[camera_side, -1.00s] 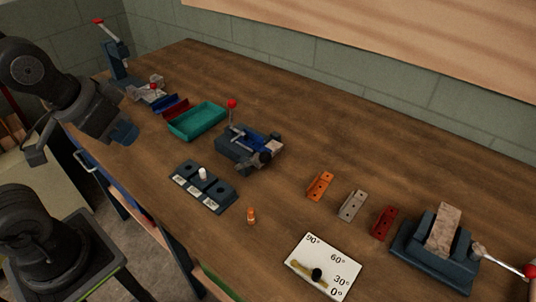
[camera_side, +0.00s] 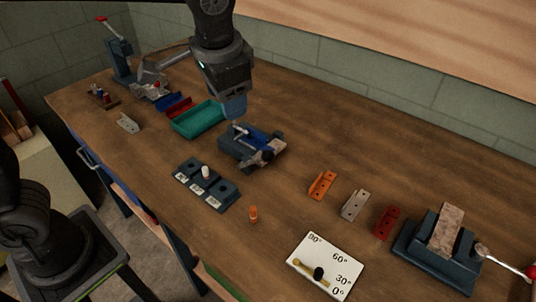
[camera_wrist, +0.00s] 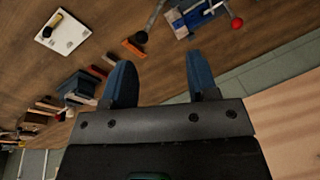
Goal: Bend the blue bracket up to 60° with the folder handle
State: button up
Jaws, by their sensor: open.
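The blue bracket (camera_side: 257,136) appears to be the blue strip in the small bench folder (camera_side: 236,155) at mid-table; how far it is bent cannot be told. The wrist view also shows the blue piece (camera_wrist: 196,14) in that device. The folder handle's red knob (camera_wrist: 237,23) shows in the wrist view, beyond the right finger. In the side view my gripper hides that knob. My gripper (camera_side: 234,108) is above and just behind the folder in the picture, with its blue fingers pointing down. In the wrist view my gripper (camera_wrist: 160,70) is open and empty, apart from the knob.
A white angle board (camera_side: 325,265) with a pointer lies at the front. Orange (camera_side: 322,185), grey (camera_side: 355,204) and red (camera_side: 387,222) brackets lie right of the folder. A larger device (camera_side: 436,252) stands far right. A teal tray (camera_side: 184,130) and a dark block (camera_side: 207,190) are nearby.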

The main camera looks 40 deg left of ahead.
jog(key=m+y, duration=0.1)
jog(key=y, duration=0.1)
send_near(269, 153)
notch_tip(269, 153, up, 3)
jog(key=shift+g, duration=0.3)
jog(key=x, duration=0.9)
jog(key=d+x, duration=0.1)
jog(key=x, duration=0.4)
jog(key=shift+w+a+f, duration=0.1)
jog(key=shift+f, duration=0.05)
jog(key=shift+c, duration=0.3)
grip_shut()
